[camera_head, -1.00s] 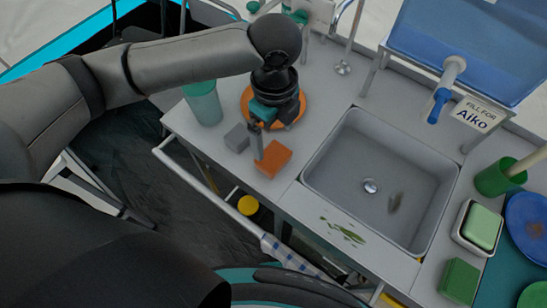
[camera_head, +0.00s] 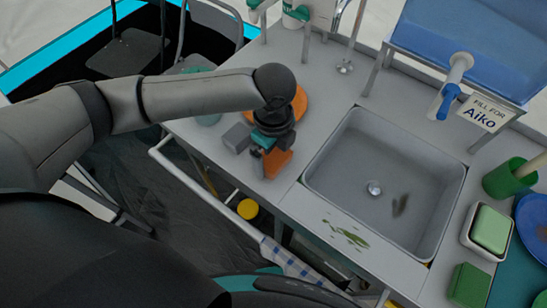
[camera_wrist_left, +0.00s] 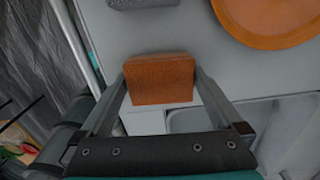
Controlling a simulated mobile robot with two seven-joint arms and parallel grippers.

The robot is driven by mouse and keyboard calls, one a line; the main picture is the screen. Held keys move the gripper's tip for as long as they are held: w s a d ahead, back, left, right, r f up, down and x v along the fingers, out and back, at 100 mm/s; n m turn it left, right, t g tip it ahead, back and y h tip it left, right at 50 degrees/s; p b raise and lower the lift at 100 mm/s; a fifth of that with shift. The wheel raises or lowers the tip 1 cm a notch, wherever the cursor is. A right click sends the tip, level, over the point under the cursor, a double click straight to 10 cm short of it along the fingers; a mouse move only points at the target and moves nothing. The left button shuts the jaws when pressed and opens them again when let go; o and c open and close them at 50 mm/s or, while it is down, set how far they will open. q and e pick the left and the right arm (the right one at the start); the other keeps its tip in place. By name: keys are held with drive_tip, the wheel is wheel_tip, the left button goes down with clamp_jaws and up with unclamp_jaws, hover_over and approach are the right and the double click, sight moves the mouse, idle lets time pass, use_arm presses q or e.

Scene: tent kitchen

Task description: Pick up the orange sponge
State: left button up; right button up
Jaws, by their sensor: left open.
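The orange sponge (camera_head: 279,163) lies on the grey counter, left of the sink and near the counter's front edge. My left gripper (camera_head: 264,160) is over it and hides part of it in the head view. In the left wrist view, the sponge (camera_wrist_left: 159,80) sits between the two spread fingers of the left gripper (camera_wrist_left: 161,92). The fingers are open, one on each side of the sponge; I cannot tell whether they touch it. My right gripper is not in view.
A grey block (camera_head: 237,138) lies just left of the sponge. An orange plate (camera_head: 299,103) is behind it. The sink (camera_head: 335,170) is to the right. A green sponge (camera_head: 491,229) in a white dish and a green block (camera_head: 469,286) are farther right.

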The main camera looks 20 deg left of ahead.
sight(274, 156)
use_arm(q)
drive_tip(key=c, duration=0.9)
drive_tip(key=shift+r, duration=0.15)
drive_tip(key=shift+c, duration=0.2)
wheel_tip(274, 156, up, 20)
drive_tip(key=p, duration=0.5)
drive_tip(key=o, duration=0.8)
drive_tip(key=c, duration=0.7)
